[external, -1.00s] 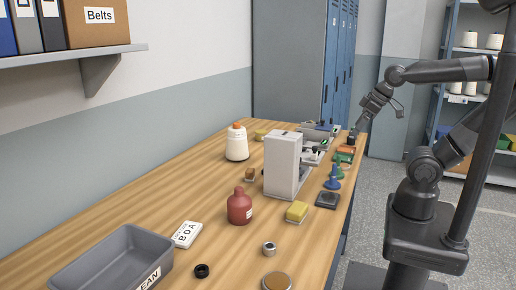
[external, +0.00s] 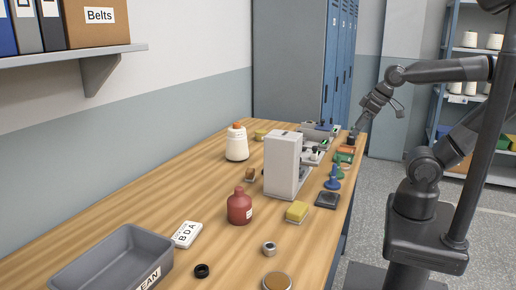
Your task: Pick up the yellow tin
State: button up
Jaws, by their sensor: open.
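No object can be told for certain as the yellow tin. A small yellow block-like thing (external: 297,211) sits on the table near the right edge, in front of the white machine. Another small yellow thing (external: 260,135) lies farther back, right of the cream cone-shaped bobbin. A round, flat thing with a brown-gold top (external: 277,281) is at the near edge of the picture. My gripper (external: 357,129) is open and points down at the far right end of the table, near small dark and orange items. Its fingertips are small, and I cannot tell whether they touch anything.
The white machine (external: 282,163) stands mid-table. A red bottle (external: 239,207), a cream bobbin (external: 236,143), a white lettered block (external: 187,234) and a grey bin (external: 75,268) stand to the left. Several small items line the right edge. The left-middle wood is clear.

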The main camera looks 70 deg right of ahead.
jog(key=shift+c, duration=0.4)
jog(key=w+d+r, duration=0.2)
jog(key=w+r, duration=0.1)
jog(key=w, duration=0.3)
jog(key=w+d+r, duration=0.1)
jog(key=w+r, duration=0.1)
jog(key=w, duration=0.4)
jog(key=g, duration=0.1)
send_over(261, 131)
jog(key=s, duration=0.4)
notch_tip(261, 131, down, 15)
jog(key=shift+m, duration=0.3)
jog(key=x, duration=0.5)
jog(key=shift+d+f, duration=0.2)
jog(key=shift+f, duration=0.05)
jog(key=x, duration=0.5)
jog(key=shift+w+a, duration=0.15)
jog(key=shift+a, duration=0.1)
jog(key=c, duration=1.1)
jog(key=shift+c, duration=0.2)
